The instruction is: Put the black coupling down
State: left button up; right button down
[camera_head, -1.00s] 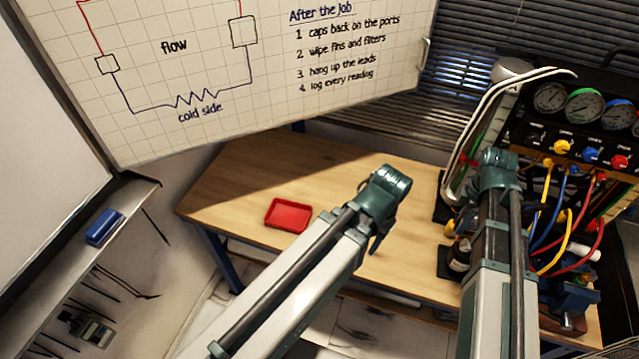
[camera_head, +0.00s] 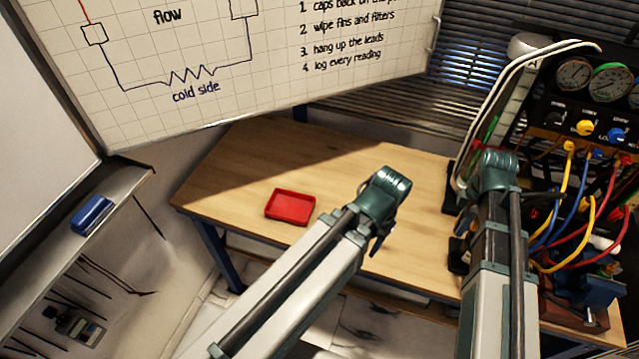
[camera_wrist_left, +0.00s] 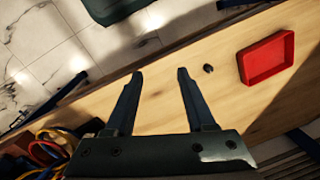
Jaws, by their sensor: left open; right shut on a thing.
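A small dark piece (camera_wrist_left: 208,68), which looks like the black coupling, lies on the wooden table in the left wrist view. It is apart from the red tray (camera_wrist_left: 267,58). My left gripper (camera_wrist_left: 160,75) is open, with nothing between its fingers, and the piece is just beyond its right finger in that view. In the head view my left arm (camera_head: 385,190) reaches over the table to the right of the red tray (camera_head: 290,207). I do not see the piece there. My right arm (camera_head: 497,170) hides most of its own gripper, and what that gripper holds cannot be made out.
The gauge panel (camera_head: 590,100) and its coloured hoses (camera_head: 570,215) crowd the right side. A whiteboard (camera_head: 210,60) stands behind the table (camera_head: 240,165). A blue eraser (camera_head: 92,214) lies on the left ledge. The table around the red tray is clear.

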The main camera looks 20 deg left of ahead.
pick_arm(q)
jog(key=shift+o, duration=0.6)
notch_tip(320, 180, down, 10)
jog(key=b, duration=1)
jog(key=shift+f, duration=0.25)
pick_arm(e)
jog(key=s+a+f, duration=0.5)
jog(key=s+f, duration=0.5)
jog(key=s, duration=0.2)
jog(key=shift+a+f, duration=0.15)
jog(key=shift+f, duration=0.15)
jog(key=shift+w, duration=0.1)
